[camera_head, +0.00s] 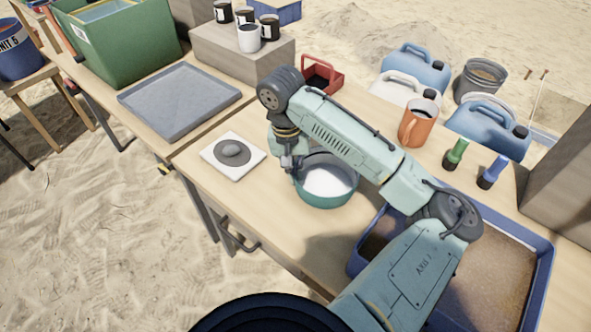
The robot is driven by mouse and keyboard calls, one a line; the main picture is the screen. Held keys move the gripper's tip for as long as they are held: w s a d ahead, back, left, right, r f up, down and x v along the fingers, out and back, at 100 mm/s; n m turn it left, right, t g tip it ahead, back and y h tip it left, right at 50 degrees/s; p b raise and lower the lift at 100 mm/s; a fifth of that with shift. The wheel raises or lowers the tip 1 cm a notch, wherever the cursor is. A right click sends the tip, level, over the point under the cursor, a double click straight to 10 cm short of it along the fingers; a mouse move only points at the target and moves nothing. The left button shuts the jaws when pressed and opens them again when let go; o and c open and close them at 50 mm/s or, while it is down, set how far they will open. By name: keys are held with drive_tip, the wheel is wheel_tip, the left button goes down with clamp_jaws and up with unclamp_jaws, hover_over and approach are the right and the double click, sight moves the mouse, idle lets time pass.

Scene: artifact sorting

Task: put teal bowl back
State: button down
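The teal bowl (327,197) stands upright on the wooden table, with something white or a pale inside visible. My arm reaches over from the lower right, and its forearm and wrist cover part of the bowl's far rim. My gripper (290,168) points down at the bowl's left rim, small and partly hidden by the wrist. I cannot tell whether its fingers are apart or closed on the rim, or whether they touch it.
A grey tray (180,99) lies farther left. A blue-rimmed tray of brown soil (540,275) is at right, under my arm. An orange mug (418,124), red caddy (334,75) and jugs stand behind.

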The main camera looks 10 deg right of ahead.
drive_tip(key=c, duration=1.8)
unclamp_jaws()
